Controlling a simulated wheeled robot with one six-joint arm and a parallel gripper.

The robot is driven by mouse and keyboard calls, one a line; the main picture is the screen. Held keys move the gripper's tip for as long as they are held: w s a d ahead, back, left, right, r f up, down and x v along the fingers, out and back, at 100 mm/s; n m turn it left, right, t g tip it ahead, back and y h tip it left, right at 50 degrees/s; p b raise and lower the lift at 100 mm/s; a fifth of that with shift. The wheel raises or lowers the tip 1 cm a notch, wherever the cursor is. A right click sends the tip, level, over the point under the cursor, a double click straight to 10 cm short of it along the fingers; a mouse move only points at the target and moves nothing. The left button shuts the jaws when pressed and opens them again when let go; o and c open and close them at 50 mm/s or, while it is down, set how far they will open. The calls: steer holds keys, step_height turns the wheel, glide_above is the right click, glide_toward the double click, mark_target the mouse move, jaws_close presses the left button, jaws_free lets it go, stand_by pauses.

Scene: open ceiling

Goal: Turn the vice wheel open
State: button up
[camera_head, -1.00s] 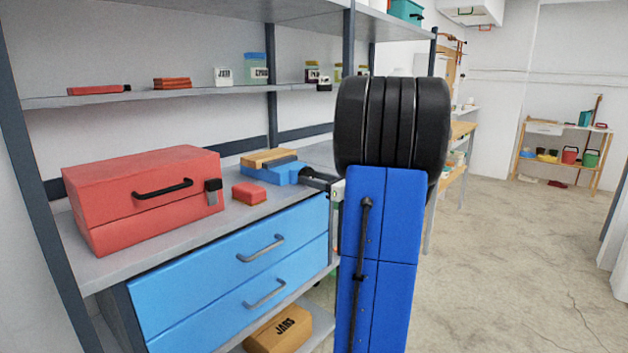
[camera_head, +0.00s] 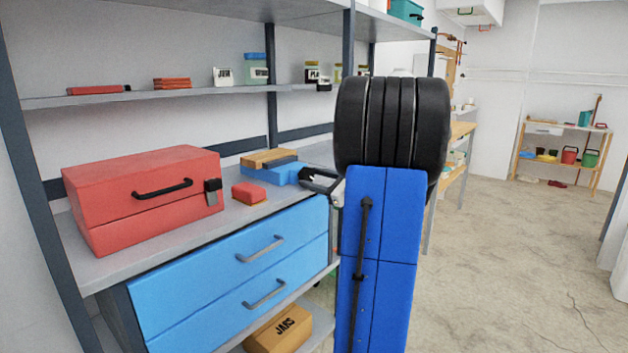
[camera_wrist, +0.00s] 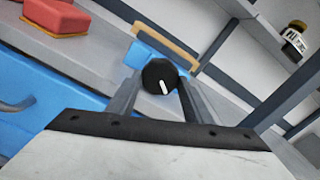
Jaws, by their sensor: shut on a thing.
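The blue vice (camera_head: 277,172) with a tan wooden top stands on the grey bench top, in the middle of the head view. In the wrist view the blue vice body (camera_wrist: 150,62) shows behind a round black wheel (camera_wrist: 160,77) with a white mark. My gripper (camera_wrist: 158,85) is shut on the wheel, one grey finger on each side of it. In the head view my gripper (camera_head: 318,180) reaches the vice's right end. My arm hides part of the bench there, and the wheel is hard to make out.
A red toolbox (camera_head: 145,195) stands left of the vice. A small red block (camera_head: 249,193) lies between them; it also shows in the wrist view (camera_wrist: 55,17). Blue drawers (camera_head: 235,275) with grey handles are below. A shelf (camera_head: 200,92) with jars runs above. Open floor lies right.

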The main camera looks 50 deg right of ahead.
steer(key=o, duration=1.1)
steer(key=shift+c, duration=0.2)
steer(key=s+d, duration=0.1)
steer(key=s, duration=1.6)
steer(key=shift+s+d, duration=0.2)
